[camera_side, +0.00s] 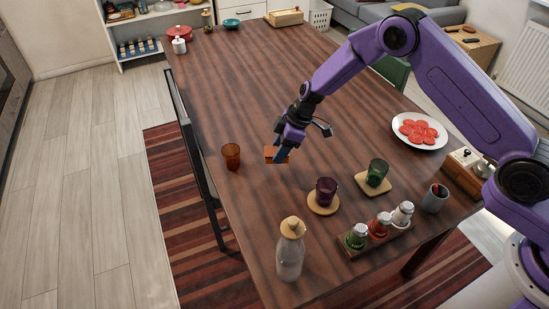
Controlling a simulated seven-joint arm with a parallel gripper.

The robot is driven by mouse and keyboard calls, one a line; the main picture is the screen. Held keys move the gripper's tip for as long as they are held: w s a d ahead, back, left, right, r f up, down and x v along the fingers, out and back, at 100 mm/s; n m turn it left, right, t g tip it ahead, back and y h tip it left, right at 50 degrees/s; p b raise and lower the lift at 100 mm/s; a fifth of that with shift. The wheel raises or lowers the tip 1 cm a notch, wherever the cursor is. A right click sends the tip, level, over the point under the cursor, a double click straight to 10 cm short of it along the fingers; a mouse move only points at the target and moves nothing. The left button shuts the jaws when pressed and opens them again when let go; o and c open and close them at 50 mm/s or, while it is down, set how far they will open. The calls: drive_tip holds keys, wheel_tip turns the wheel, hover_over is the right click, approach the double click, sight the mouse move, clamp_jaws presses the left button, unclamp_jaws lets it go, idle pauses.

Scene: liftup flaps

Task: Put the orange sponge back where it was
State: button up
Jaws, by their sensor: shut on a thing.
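The orange sponge (270,155) is a small orange block near the middle of the wooden table, partly hidden by my gripper. My gripper (281,155) points down and is shut on the sponge. I cannot tell whether the sponge touches the table or is held slightly above it.
An amber glass (231,156) stands left of the sponge. A purple glass (326,191) and a green glass (377,173) stand on coasters. A bottle (290,250), several shakers (379,226) and a plate of red slices (420,131) stand around. The table (260,90) behind is clear.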

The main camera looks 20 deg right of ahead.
sight(277, 147)
drive_tip(key=shift+w+a+f, duration=0.25)
drive_tip(key=shift+w+f, duration=0.25)
drive_tip(key=shift+f, duration=0.2)
drive_tip(key=shift+w+a+f, duration=0.2)
drive_tip(key=shift+w+f, duration=0.3)
drive_tip(key=shift+f, duration=1.6)
drive_tip(key=shift+f, duration=0.15)
drive_tip(key=o, duration=1.2)
drive_tip(key=v, duration=1.2)
drive_tip(key=shift+r, duration=0.2)
